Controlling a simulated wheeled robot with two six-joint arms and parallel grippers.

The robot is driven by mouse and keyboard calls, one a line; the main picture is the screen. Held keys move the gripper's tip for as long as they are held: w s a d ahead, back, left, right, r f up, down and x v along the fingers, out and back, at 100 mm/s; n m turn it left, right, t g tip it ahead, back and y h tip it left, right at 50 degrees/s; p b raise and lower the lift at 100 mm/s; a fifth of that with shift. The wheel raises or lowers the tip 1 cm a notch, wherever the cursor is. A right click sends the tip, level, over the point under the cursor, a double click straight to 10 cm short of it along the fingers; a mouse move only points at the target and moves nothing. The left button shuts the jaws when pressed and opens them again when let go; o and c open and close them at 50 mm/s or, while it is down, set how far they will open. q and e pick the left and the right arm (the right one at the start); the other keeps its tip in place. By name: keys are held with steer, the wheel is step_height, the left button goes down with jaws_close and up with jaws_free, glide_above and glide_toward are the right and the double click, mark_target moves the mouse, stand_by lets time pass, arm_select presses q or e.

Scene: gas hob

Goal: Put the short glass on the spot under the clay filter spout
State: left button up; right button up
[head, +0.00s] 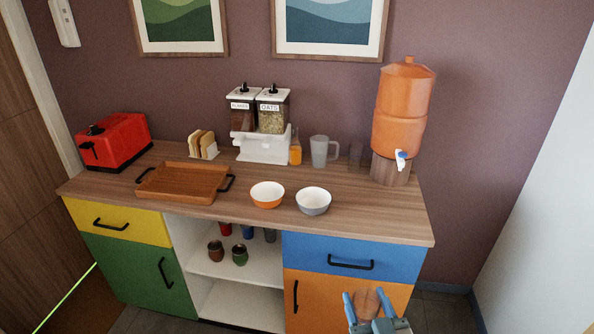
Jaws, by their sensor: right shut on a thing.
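The clay filter (402,125) stands on a round wooden stand (388,170) at the back right of the counter. Its white spout (401,160) with a blue tap faces the front, above bare counter; no marked spot shows there. My right gripper (368,299) is low at the front right, before the orange cabinet door and below the counter top. It is shut on a small rounded, brownish-tinted thing (367,302), which looks like the short glass; its outline is hard to make out. My left gripper is not in view.
A faint clear glass (355,154) and a mug (323,151) stand left of the filter. Two bowls (313,201) (267,194) sit near the front edge. A wooden tray (183,195) is farther left. The counter's front right (385,222) is clear.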

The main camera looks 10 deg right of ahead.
steer(key=w+d+r+n+y, duration=0.1)
steer(key=w+r+y, duration=0.1)
steer(key=w, duration=2.2)
steer(key=shift+w+d+n+y, duration=0.15)
steer(key=shift+w+n+y, duration=0.15)
steer(key=shift+r, duration=0.15)
